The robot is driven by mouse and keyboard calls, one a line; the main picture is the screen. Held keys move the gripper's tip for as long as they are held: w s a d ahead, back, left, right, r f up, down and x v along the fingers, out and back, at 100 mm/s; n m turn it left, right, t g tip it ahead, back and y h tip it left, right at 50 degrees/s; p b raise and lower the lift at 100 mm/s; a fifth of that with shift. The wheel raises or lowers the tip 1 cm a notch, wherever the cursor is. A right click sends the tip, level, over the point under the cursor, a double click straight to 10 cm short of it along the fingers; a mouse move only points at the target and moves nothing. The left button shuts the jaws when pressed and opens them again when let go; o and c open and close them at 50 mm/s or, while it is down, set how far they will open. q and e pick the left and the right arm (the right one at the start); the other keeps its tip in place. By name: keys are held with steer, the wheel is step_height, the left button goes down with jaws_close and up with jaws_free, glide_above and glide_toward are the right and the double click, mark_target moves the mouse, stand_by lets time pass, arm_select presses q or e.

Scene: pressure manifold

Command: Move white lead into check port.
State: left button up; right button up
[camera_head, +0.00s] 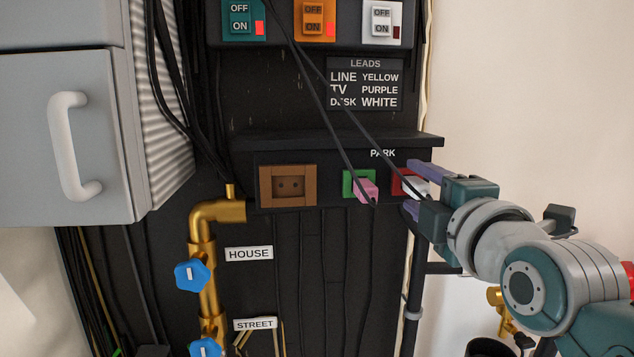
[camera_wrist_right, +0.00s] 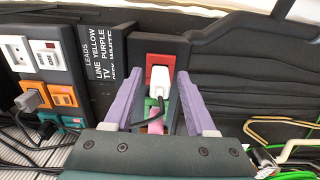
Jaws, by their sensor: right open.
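The white lead's plug (camera_head: 415,187) sits in a red port (camera_head: 397,187) under the PARK label at the right end of the black shelf. In the right wrist view the white plug (camera_wrist_right: 159,77) stands in the red surround (camera_wrist_right: 172,62), with its dark cable hanging from it. My right gripper (camera_head: 410,186) is open, its purple fingers on both sides of the white plug. In the right wrist view gaps show between plug and fingers. My left gripper is out of view.
A pink plug (camera_head: 365,189) sits in the green port (camera_head: 351,180) just left of the white one. Dark cables cross the panel above. Brass piping (camera_head: 203,260) with blue valves stands lower left. A grey cabinet (camera_head: 75,130) fills the left.

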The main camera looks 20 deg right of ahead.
mark_target(425, 193)
stand_by(0.3)
jaws_close()
stand_by(0.5)
steer(key=shift+p, duration=0.3)
stand_by(0.8)
steer(key=shift+s, duration=0.15)
steer(key=shift+p+v, duration=0.65)
steer(key=shift+v, duration=0.3)
steer(key=shift+p+v, duration=1.05)
steer(key=shift+v, duration=0.9)
